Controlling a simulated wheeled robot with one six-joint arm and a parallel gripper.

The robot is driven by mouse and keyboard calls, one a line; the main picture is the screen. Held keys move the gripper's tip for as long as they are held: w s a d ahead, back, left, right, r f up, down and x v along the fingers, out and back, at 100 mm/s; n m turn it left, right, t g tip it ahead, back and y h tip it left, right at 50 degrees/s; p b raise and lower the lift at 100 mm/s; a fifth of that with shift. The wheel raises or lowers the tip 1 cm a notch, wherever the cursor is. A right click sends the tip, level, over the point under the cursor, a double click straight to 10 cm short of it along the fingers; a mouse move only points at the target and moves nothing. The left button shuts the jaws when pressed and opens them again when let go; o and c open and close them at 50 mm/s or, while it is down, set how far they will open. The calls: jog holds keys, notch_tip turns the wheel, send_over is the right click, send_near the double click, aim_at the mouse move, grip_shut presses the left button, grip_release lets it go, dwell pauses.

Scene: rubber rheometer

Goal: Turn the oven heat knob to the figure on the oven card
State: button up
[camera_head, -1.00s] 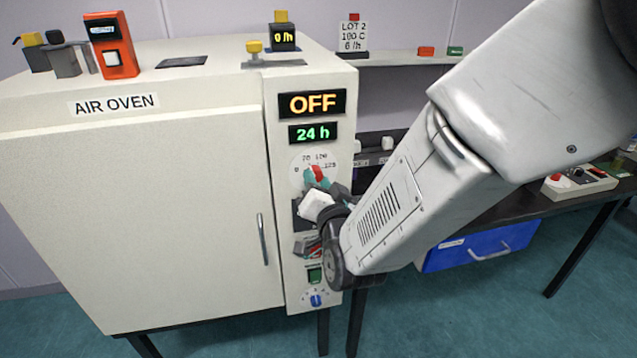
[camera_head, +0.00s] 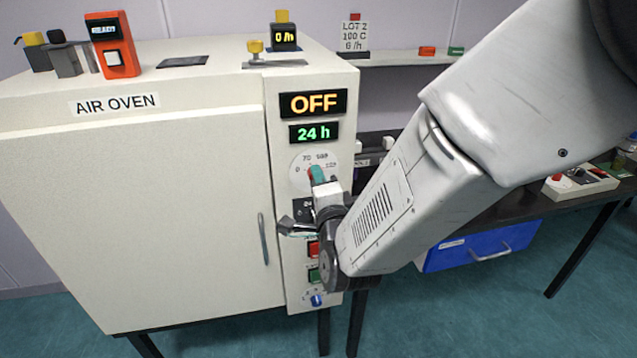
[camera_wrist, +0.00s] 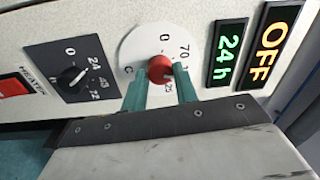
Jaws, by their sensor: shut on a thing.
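The oven heat knob is red (camera_wrist: 160,69) and sits on a round white dial (camera_wrist: 137,45) marked 0, 70 and higher figures, partly hidden. My gripper (camera_wrist: 160,80) is shut on the knob, with a teal finger on each side. In the head view my gripper (camera_head: 316,175) covers most of the knob, so its pointing cannot be read surely. The oven card (camera_head: 354,37) stands behind the oven and appears to read LOT 2, 100 C and a figure per hour. The air oven (camera_head: 150,210) shows OFF on its amber display (camera_head: 312,103).
A green display (camera_head: 314,132) reads 24 h. A black timer dial (camera_wrist: 72,72) and a red switch (camera_wrist: 14,87) sit beside the heat dial. The oven door handle (camera_head: 263,238) is left of the panel. An orange device (camera_head: 111,45) stands on top.

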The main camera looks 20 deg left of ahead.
jog(key=shift+f+m, duration=0.1)
jog(key=shift+m, duration=0.5)
jog(key=o, duration=1)
jog(key=shift+s, duration=0.1)
jog(key=v, duration=0.7)
jog(key=shift+s+d, duration=0.25)
jog(key=shift+s, duration=0.05)
